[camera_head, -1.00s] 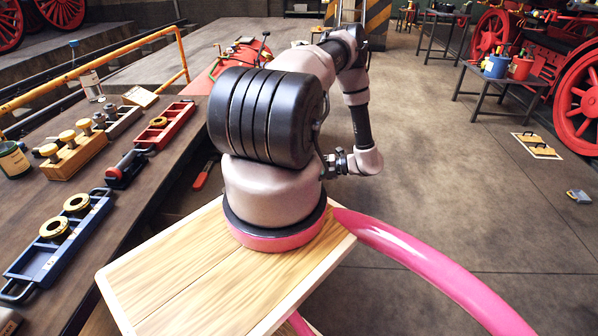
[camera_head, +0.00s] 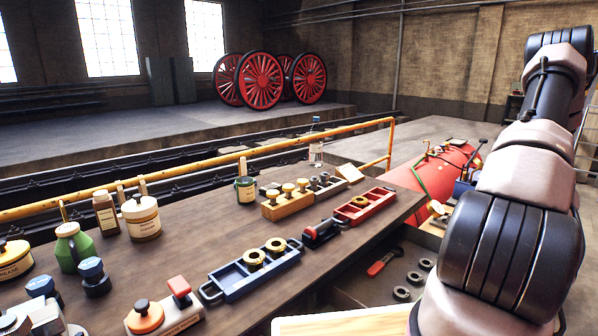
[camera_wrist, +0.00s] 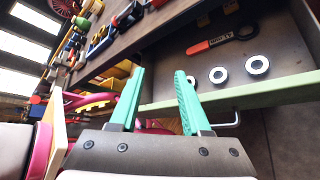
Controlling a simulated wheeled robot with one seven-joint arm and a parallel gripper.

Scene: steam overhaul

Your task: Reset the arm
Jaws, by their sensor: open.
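My gripper (camera_wrist: 156,100) shows in the wrist view with its two green fingers spread apart and nothing between them. It is beside the workbench, near an open drawer or tray with grey rings (camera_wrist: 258,65) and a red-handled tool (camera_wrist: 197,47). No finger touches these things as far as I can see. In the head view my arm stands at the right side and bends up and away; the gripper itself is out of that picture.
The wooden workbench (camera_head: 180,246) carries a blue tray (camera_head: 253,277) with brass rings, a red tray (camera_head: 364,207), a wooden block (camera_head: 286,206) with brass knobs, bottles and tins. A yellow rail (camera_head: 220,161) runs behind it. A red boiler (camera_head: 408,179) lies beyond.

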